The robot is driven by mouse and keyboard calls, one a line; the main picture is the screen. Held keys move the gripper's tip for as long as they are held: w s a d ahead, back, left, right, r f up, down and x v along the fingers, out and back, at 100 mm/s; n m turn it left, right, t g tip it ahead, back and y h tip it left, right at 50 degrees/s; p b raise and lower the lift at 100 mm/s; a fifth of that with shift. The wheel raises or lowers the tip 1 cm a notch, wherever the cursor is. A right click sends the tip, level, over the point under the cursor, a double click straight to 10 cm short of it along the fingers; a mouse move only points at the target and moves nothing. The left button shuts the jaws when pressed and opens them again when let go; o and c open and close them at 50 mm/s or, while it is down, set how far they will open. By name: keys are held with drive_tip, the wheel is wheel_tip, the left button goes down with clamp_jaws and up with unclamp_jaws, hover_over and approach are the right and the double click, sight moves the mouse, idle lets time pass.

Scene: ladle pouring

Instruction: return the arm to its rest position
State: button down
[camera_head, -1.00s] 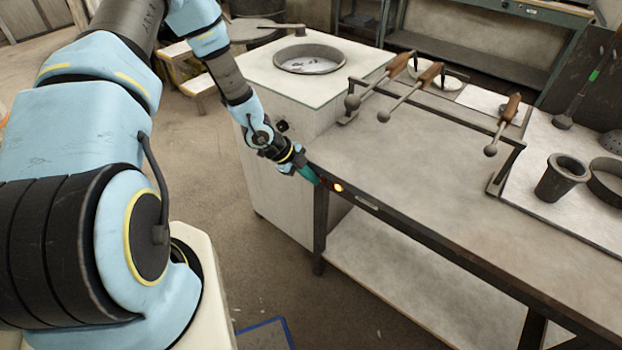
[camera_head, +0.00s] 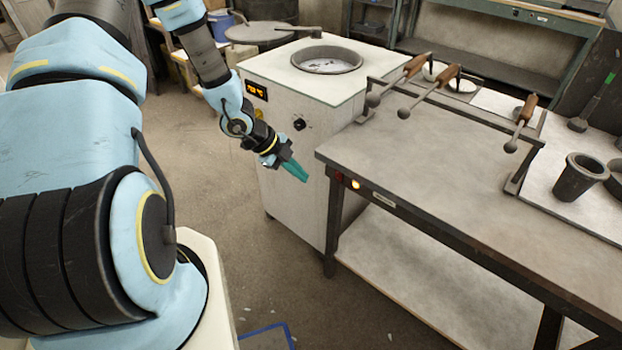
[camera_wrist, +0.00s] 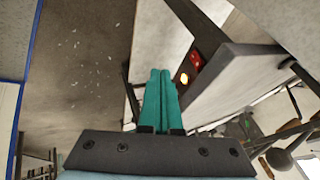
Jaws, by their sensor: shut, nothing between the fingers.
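My gripper (camera_head: 296,172) has teal fingers and hangs in the air in front of the white furnace cabinet, left of the workbench's near-left corner. It is shut and empty. In the wrist view the two teal fingers (camera_wrist: 160,88) lie side by side with nothing between them. My blue and black arm reaches from the left side of the head view down to the gripper.
The furnace (camera_head: 300,85) with a round open top stands behind the gripper. The workbench (camera_head: 440,200) is to the right, with a lit button on its front edge. Ladles rest on a rack (camera_head: 445,105). A dark cup (camera_head: 578,178) stands at right.

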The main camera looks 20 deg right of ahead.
drive_tip(key=shift+v, duration=0.9)
drive_tip(key=shift+s+a+f, duration=0.1)
drive_tip(key=shift+s+f, duration=0.05)
drive_tip(key=w+a+r+n+t+y, duration=0.2)
drive_tip(key=w+a+r+n, duration=0.1)
drive_tip(key=a+r+n, duration=0.3)
drive_tip(key=w+a+r+n+t+y, duration=0.2)
drive_tip(key=w+a+r+n+y, duration=0.15)
drive_tip(key=a+n, duration=0.4)
drive_tip(key=s+a+r+n+g, duration=0.1)
drive_tip(key=s+a+r+n, duration=0.9)
drive_tip(key=n, duration=0.4)
drive_tip(key=shift+s+a+r+y, duration=0.25)
drive_tip(key=shift+s+r+y, duration=0.2)
drive_tip(key=shift+r, duration=0.4)
drive_tip(key=shift+w, duration=0.1)
